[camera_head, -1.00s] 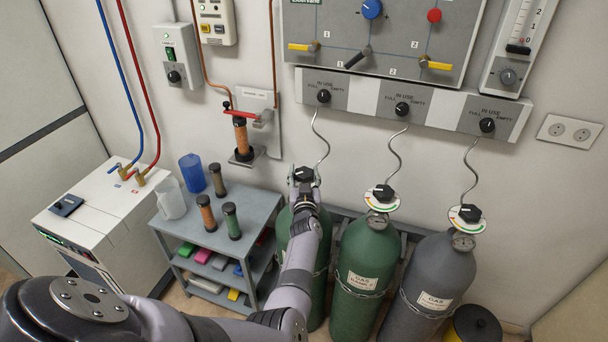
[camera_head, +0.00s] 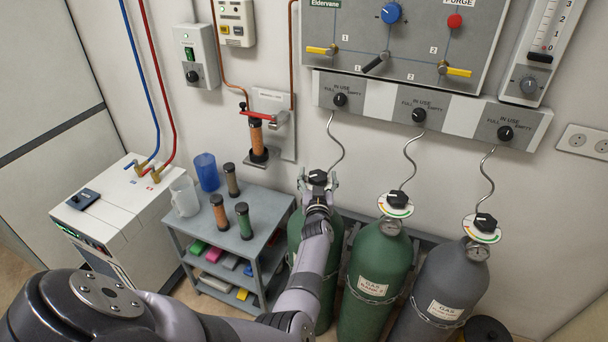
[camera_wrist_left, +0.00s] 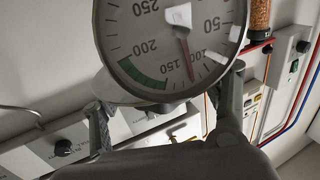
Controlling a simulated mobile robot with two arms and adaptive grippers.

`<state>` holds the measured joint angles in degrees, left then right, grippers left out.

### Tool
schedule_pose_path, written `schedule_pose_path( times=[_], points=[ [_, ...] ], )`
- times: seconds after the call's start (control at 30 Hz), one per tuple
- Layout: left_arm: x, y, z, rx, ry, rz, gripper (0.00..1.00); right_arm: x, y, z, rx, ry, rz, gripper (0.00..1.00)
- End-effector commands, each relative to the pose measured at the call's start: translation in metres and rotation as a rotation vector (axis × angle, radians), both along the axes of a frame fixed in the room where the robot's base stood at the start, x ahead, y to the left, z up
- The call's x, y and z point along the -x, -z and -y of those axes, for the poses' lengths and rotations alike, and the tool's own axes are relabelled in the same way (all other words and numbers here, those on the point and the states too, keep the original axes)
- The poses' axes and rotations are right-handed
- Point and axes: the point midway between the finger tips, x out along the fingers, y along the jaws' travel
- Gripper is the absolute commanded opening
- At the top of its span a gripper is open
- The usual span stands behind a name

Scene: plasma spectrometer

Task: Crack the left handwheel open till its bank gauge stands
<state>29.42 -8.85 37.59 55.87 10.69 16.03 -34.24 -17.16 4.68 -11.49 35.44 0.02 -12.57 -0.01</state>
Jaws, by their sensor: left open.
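The left handwheel (camera_head: 318,176) is a black knob on top of the left green cylinder (camera_head: 298,235). My left gripper (camera_head: 318,182) is at it, open, with a finger on either side; I cannot tell whether they touch it. The gripper and arm partly hide the left cylinder. My right gripper is not in view.
The middle green cylinder (camera_head: 378,262) and the grey cylinder (camera_head: 440,285) stand to the right with similar black handwheels. A wall strip (camera_head: 380,108) with several knobs is above, joined by thin bent pipes. A grey cart (camera_head: 262,215) stands close on the left.

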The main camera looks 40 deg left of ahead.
Motion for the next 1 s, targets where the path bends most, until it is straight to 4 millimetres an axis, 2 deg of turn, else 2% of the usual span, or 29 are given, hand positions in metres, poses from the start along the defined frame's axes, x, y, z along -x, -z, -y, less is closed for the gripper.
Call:
schedule_pose_path(
  times=[0.27, 0.47, 1.0],
  points=[
    [0.001, 0.002, -0.002, -0.009, 0.109, -0.003, 0.69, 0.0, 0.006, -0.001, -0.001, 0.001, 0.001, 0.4],
    [0.001, 0.004, -0.002, -0.009, 0.225, -0.004, 0.69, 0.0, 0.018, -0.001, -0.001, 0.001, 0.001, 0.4],
    [0.001, 0.008, -0.001, -0.007, 0.495, -0.004, 0.69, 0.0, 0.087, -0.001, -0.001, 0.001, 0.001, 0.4]
  ],
)
